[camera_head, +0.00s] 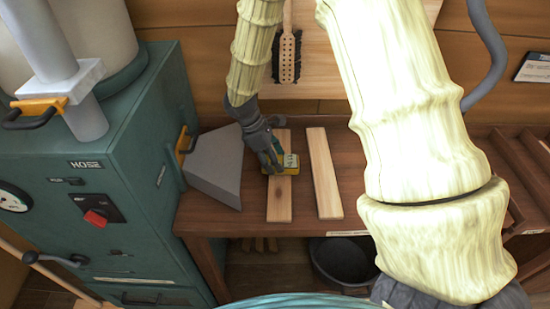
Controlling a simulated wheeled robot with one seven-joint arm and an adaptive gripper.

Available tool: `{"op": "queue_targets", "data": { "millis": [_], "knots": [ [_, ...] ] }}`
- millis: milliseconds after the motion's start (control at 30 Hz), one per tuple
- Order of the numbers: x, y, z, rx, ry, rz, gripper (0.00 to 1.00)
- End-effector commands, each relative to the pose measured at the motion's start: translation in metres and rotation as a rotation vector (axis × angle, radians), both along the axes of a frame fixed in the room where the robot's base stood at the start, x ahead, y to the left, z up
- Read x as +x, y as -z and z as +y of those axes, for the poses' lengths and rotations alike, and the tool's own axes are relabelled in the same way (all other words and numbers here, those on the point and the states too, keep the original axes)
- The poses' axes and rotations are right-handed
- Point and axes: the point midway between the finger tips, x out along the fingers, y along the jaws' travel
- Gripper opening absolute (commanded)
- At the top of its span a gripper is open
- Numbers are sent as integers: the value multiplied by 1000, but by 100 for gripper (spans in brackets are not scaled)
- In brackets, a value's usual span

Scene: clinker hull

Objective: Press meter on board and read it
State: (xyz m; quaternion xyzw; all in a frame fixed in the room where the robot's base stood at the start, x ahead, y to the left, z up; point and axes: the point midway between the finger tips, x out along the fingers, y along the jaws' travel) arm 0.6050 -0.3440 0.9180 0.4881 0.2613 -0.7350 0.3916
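The meter (292,162) is a small yellow and dark teal device with a lit display. It is at the left one of two pale wooden boards (279,205), over its middle. The display digits are too small to read surely. My gripper (273,157) reaches down from behind, its dark fingers around the left part of the meter and apparently closed on it. The far finger is partly hidden. Whether the meter presses on the board or is just above it, I cannot tell. The second board (323,178) lies to the right, untouched.
The boards lie on a brown bench (222,217). A grey wedge-shaped hood (215,168) stands close left of my gripper, attached to a teal machine (140,160). A brush (287,58) hangs on the wall behind. A dark bucket (340,262) is under the bench.

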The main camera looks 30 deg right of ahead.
Motion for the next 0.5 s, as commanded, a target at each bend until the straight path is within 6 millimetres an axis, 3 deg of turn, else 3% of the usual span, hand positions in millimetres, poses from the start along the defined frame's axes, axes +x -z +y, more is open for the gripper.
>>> {"op": "queue_targets", "data": {
  "millis": [500],
  "knots": [
    [1,-42,0,-1,-1,-2,27]
  ]
}}
